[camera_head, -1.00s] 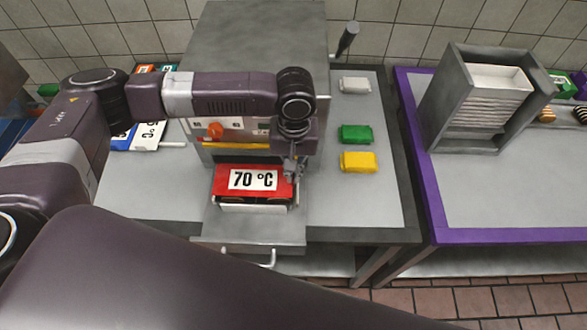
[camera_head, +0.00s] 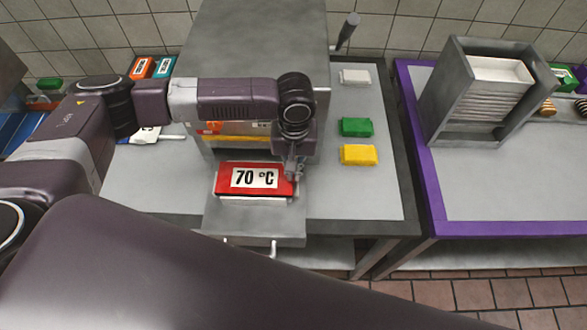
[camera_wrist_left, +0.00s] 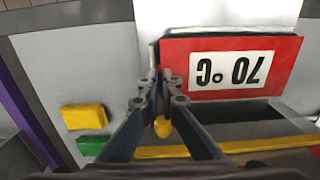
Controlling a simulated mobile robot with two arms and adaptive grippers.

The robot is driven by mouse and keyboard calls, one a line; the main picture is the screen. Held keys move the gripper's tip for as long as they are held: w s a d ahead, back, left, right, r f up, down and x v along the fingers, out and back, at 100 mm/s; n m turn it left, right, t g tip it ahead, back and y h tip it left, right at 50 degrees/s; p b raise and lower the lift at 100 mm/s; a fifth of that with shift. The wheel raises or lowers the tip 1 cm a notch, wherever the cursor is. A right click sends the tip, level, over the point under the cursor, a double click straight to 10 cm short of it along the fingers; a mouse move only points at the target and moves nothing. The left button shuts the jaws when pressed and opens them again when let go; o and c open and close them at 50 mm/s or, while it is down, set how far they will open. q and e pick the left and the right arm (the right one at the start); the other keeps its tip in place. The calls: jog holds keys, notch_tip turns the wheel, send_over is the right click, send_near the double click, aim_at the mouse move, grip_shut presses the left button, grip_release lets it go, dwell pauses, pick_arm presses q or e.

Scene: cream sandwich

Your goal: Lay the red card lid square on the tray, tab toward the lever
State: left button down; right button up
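The red card lid (camera_head: 228,191), with a white "70 °C" label, lies over a pale tray (camera_head: 253,202) on the grey shelf at the front of the machine. Only the tray's near edge shows beneath it. The lid looks roughly square to the shelf. My left gripper (camera_head: 291,174) is at the lid's right edge. In the left wrist view my fingertips (camera_wrist_left: 162,78) are close together on the edge of the lid (camera_wrist_left: 228,92). A black-handled lever (camera_head: 348,27) stands at the machine's back right. I cannot make out the tab. My right gripper is out of view.
The grey machine (camera_head: 262,45) stands behind the lid. White (camera_head: 355,77), green (camera_head: 356,127) and yellow (camera_head: 358,155) blocks lie to the right. A grey rack (camera_head: 439,95) of pale sheets stands on the purple-edged table.

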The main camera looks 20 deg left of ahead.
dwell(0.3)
pick_arm(q)
jog(key=c, duration=2.1)
grip_release()
jog(key=shift+r, duration=0.1)
notch_tip(320, 180, up, 12)
jog(key=shift+f, duration=0.1)
jog(key=shift+f, duration=0.1)
